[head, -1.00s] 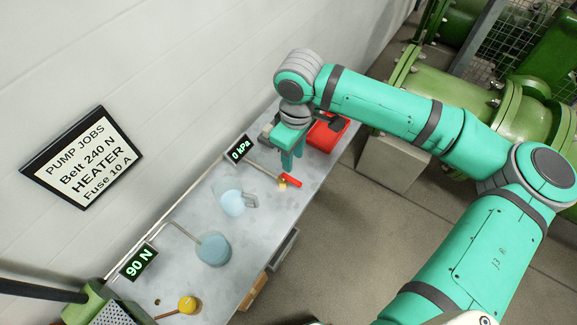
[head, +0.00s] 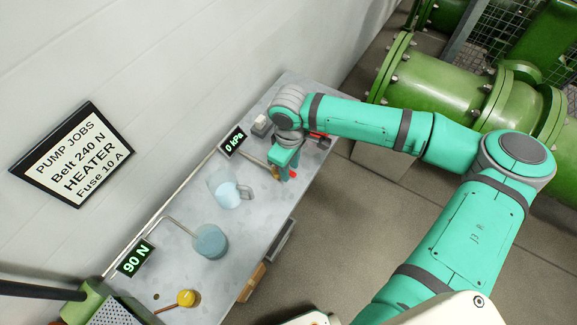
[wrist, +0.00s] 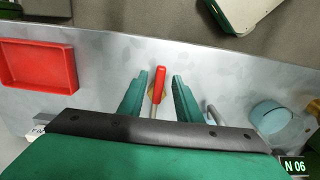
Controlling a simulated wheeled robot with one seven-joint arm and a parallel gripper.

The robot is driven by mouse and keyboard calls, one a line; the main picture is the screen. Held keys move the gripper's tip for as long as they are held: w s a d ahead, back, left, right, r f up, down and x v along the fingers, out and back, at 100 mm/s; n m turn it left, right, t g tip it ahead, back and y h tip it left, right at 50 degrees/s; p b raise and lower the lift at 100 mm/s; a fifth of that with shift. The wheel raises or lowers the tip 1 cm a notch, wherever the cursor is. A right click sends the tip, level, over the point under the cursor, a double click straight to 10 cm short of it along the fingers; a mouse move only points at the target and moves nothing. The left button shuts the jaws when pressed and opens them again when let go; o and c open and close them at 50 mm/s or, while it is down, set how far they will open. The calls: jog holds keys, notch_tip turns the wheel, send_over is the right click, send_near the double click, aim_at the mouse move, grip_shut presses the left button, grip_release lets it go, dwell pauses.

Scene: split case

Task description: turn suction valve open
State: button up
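The suction valve has a red lever handle (wrist: 159,84), which lies between my two fingers in the wrist view. Its brass body shows just behind the handle, at the end of a thin pipe. My gripper (wrist: 158,98) is open, with a gap on each side of the handle. In the head view my gripper (head: 283,168) is down at the valve and covers most of it; a bit of the red handle (head: 293,173) shows beside the fingers. A display (head: 234,142) behind it reads 0 kPa.
A red tray (wrist: 38,67) lies on the other side.

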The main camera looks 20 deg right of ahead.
jog(key=shift+c, duration=0.3)
grip_shut()
jog(key=shift+w, duration=0.1)
jog(key=n, duration=0.2)
jog(key=w+d+n, duration=0.1)
jog(key=n, duration=0.1)
jog(key=shift+w, duration=0.1)
jog(key=n, duration=0.2)
jog(key=w+n, duration=0.1)
jog(key=n, duration=0.1)
jog(key=shift+w+d, duration=0.15)
jog(key=shift+d, duration=0.05)
jog(key=n, duration=0.1)
jog(key=w+n, duration=0.1)
jog(key=n, duration=0.2)
jog(key=shift+w+n, duration=0.3)
jog(key=n, duration=0.1)
jog(key=w+n, duration=0.1)
jog(key=n, duration=0.3)
jog(key=shift+w+a, duration=0.35)
jog(key=shift+a, duration=0.05)
jog(key=shift+n, duration=0.3)
